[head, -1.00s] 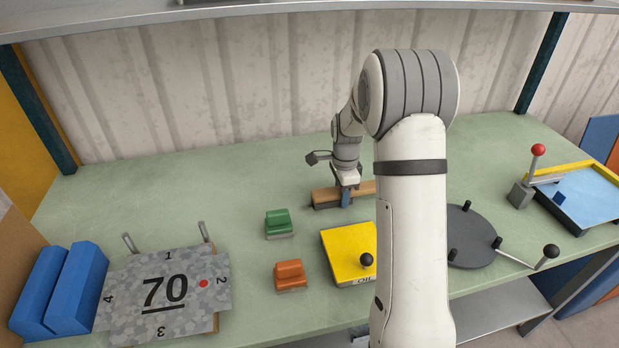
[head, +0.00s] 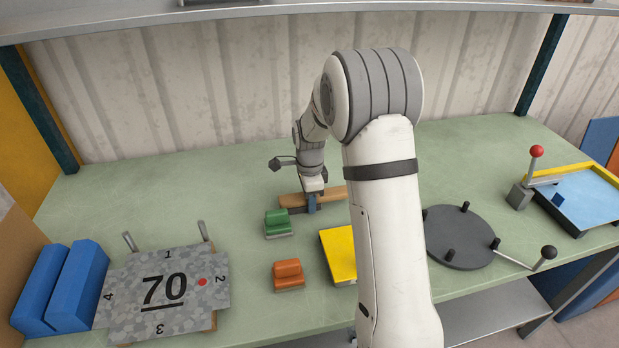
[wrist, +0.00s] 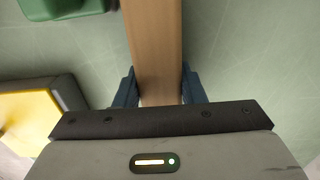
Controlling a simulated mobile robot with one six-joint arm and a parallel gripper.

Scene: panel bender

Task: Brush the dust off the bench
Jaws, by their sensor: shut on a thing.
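A long wooden brush (head: 332,194) lies low over the green bench (head: 210,190), with a grey strip along its lower side at the left end. My gripper (head: 312,204) is shut on it, one finger on each side. In the wrist view my gripper (wrist: 158,90) pinches the wooden bar (wrist: 152,45) between two dark blue fingers. I cannot tell whether the bristles touch the bench top. No dust stands out clearly on the bench.
A green block (head: 278,221) sits close to the brush's left front, with an orange block (head: 288,271) nearer. A yellow-topped box (head: 340,250) is partly behind my arm. A grey plate marked 70 (head: 185,272) and blue blocks (head: 78,290) fill the left front. A dark turntable (head: 460,235) and blue tray (head: 575,195) stand right.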

